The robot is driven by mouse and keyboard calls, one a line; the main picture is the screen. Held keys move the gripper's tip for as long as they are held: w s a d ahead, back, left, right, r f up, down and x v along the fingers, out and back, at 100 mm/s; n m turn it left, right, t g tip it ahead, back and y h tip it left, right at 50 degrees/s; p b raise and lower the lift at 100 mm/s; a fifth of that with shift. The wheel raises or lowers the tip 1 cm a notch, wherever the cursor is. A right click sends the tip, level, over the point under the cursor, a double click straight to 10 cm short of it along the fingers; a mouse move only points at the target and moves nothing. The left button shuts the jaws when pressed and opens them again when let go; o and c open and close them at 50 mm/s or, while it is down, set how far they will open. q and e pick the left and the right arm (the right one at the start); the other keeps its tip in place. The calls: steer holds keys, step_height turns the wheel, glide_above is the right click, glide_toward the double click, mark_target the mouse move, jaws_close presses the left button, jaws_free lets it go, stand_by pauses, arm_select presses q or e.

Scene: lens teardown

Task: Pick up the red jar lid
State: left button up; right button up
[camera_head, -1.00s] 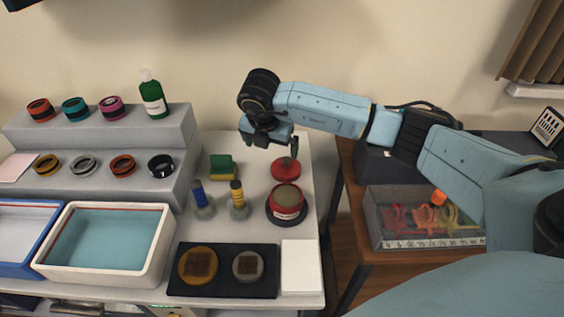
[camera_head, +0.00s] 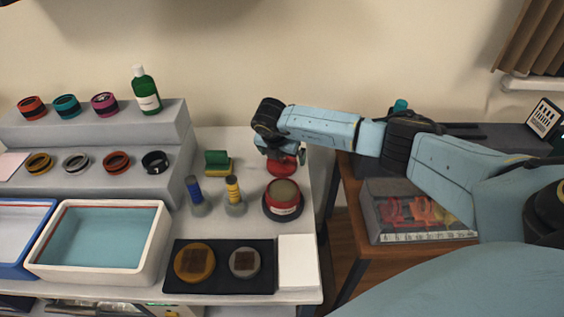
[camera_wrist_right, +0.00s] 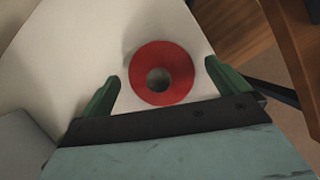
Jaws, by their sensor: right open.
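The red jar lid (camera_head: 286,167) lies on the white table behind the open jar (camera_head: 283,206), which has a red rim and label. In the right wrist view the lid (camera_wrist_right: 179,72) is a flat red disc with a round greyish centre. My right gripper (camera_wrist_right: 163,77) is open, with one green finger on either side of the lid and visible gaps between. In the head view the right gripper (camera_head: 281,154) is just over the lid and hides part of it. My left gripper is not in view.
Two small upright tools, blue (camera_head: 195,196) and yellow (camera_head: 234,194), stand left of the jar. A green and yellow sponge (camera_head: 218,161) lies left of the lid. A black mat (camera_head: 220,286) and a white pad (camera_head: 298,262) are in front. The table's right edge is close.

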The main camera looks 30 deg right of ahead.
steer(key=shift+w+d+f, duration=0.1)
steer(key=shift+w+f, duration=0.05)
steer(key=shift+f, duration=0.3)
steer(key=c, duration=0.8)
